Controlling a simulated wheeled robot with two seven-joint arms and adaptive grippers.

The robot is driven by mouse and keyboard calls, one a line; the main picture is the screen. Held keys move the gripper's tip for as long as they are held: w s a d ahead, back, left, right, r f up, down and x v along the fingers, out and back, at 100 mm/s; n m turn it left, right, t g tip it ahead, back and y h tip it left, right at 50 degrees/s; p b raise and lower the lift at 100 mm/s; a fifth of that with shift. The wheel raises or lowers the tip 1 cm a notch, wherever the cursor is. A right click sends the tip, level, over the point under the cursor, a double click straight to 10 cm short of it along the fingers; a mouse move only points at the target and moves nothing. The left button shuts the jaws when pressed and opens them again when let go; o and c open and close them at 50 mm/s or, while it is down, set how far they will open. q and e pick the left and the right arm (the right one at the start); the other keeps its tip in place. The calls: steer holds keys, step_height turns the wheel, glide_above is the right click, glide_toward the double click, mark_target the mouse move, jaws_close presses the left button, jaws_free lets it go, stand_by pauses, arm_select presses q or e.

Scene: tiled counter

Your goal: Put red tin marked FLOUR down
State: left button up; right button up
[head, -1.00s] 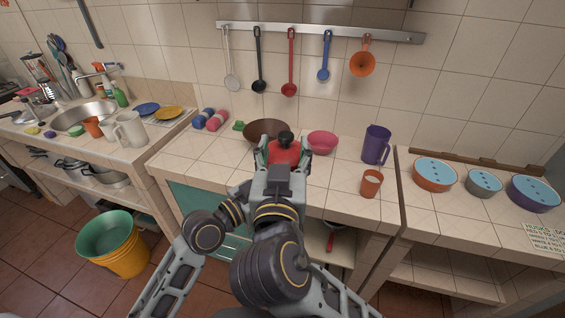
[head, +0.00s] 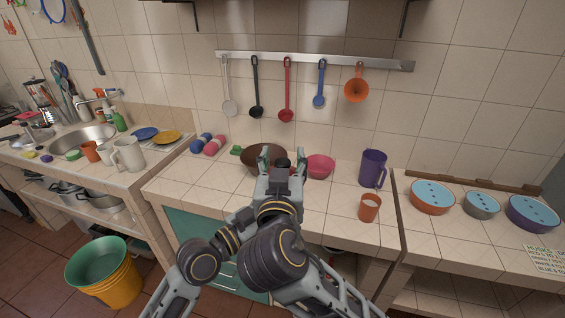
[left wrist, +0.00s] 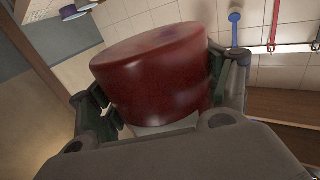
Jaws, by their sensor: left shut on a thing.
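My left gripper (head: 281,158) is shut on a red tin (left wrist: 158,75). In the left wrist view the tin is a smooth, glossy red cylinder, tilted in the picture, with a finger on each side. No lettering shows on the side facing that camera. In the head view my gripper and wrist hide most of the tin, and it is in front of the brown bowl (head: 252,160). I cannot tell whether the tin touches the counter (head: 215,187). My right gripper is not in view.
A pink bowl (head: 321,166) stands just right of the gripper. A purple pitcher (head: 372,168) and an orange cup (head: 369,209) are further right. Blue and pink rolled items (head: 208,143) lie at the back left. The counter's front left is clear. Utensils hang from a wall rail (head: 315,61).

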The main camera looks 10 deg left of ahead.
jaws_close()
steer(key=shift+o, duration=0.7)
jaws_free()
steer(key=shift+s, duration=0.1)
steer(key=s+d, duration=0.1)
steer(key=s, duration=1)
steer(key=shift+s, duration=0.4)
